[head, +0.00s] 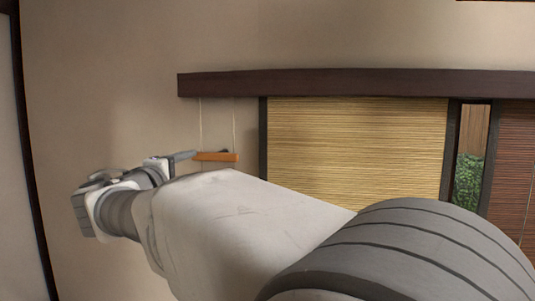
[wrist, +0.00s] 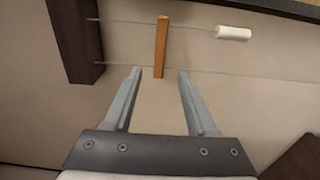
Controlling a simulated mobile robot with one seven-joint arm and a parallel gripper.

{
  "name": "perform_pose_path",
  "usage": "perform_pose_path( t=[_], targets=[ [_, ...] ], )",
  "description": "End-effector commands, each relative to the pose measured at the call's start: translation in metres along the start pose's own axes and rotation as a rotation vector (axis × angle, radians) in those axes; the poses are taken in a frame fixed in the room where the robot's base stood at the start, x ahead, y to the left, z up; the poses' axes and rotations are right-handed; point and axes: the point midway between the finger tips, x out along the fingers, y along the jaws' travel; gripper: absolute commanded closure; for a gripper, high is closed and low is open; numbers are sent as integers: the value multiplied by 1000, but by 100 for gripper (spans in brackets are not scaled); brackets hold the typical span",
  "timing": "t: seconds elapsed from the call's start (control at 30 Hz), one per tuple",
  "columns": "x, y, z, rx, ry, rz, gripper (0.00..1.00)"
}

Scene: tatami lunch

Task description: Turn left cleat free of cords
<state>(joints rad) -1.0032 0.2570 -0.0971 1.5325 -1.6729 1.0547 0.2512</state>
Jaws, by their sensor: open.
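The left cleat (head: 222,157) is an orange-brown wooden bar on the wall, left of the blind. It lies level in the head view and upright in the wrist view (wrist: 161,45). Two thin cords (head: 234,125) run from the dark beam to its two ends. In the wrist view, the cords (wrist: 125,21) cross near both ends; whether they are wrapped around it I cannot tell. One cord carries a white pull (wrist: 233,33). My gripper (wrist: 159,71) is open and empty, its fingertips on either side of the cleat's near end in the picture. Contact is unclear.
The dark wooden beam (head: 330,83) runs above the cleat and the straw blind (head: 355,145). A narrow gap with a green plant (head: 467,180) and a second, darker blind (head: 512,170) are at the right. The wall around the cleat is bare. My arm hides the area below.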

Motion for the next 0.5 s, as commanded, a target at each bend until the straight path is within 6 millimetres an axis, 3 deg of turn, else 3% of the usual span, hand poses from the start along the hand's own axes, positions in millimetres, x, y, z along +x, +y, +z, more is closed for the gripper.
perform_pose_path(
  t=[0.5],
  targets=[
    [109,3,3,-3,-7,-1,43]
  ],
)
